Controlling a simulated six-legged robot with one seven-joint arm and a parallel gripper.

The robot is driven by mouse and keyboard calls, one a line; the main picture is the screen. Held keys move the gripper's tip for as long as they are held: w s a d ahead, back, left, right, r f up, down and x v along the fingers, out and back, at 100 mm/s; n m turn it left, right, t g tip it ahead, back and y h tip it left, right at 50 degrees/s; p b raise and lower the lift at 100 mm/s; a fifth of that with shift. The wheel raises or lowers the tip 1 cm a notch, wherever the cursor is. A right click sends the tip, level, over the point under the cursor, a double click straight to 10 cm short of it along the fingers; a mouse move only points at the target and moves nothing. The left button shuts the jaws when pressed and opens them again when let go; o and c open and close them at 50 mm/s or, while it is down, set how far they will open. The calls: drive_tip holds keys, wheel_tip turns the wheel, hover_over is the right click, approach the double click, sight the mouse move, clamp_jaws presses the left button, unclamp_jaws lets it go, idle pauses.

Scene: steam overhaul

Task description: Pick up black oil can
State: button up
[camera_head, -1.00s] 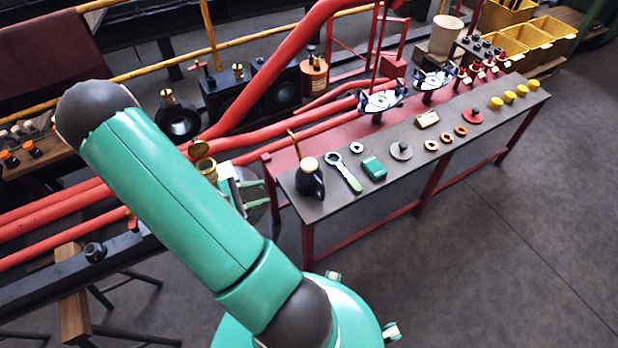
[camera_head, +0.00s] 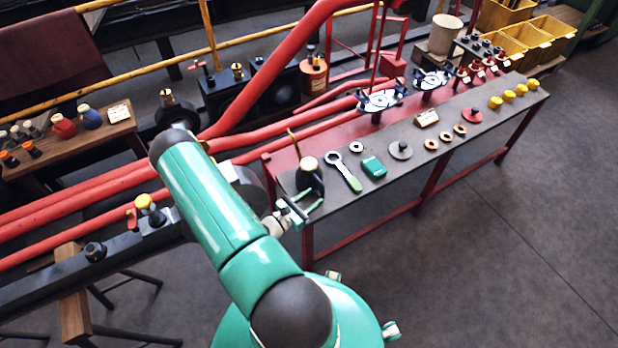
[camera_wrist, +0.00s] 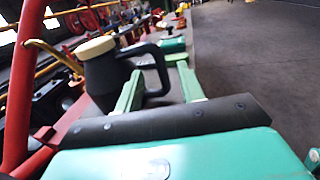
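The black oil can (camera_head: 309,181) stands upright at the near left end of the long workbench (camera_head: 440,158). It has a cream lid and a thin brass spout. In the wrist view the can (camera_wrist: 102,78) is close ahead, left of centre, its black loop handle facing right. My gripper (camera_head: 312,200) is at the bench's end, beside the can. In the wrist view my gripper (camera_wrist: 160,68) is open, with green fingers apart. The handle appears in the gap between them; I cannot tell whether they touch it.
A wrench (camera_head: 343,170), a green box (camera_head: 373,167) and a grey disc (camera_head: 400,150) lie farther along the bench. Red pipes (camera_head: 100,190) run behind my arm. The floor (camera_head: 500,240) right of the bench is clear.

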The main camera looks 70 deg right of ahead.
drive_tip(key=x, duration=0.7)
drive_tip(key=shift+s+d, duration=0.1)
clamp_jaws()
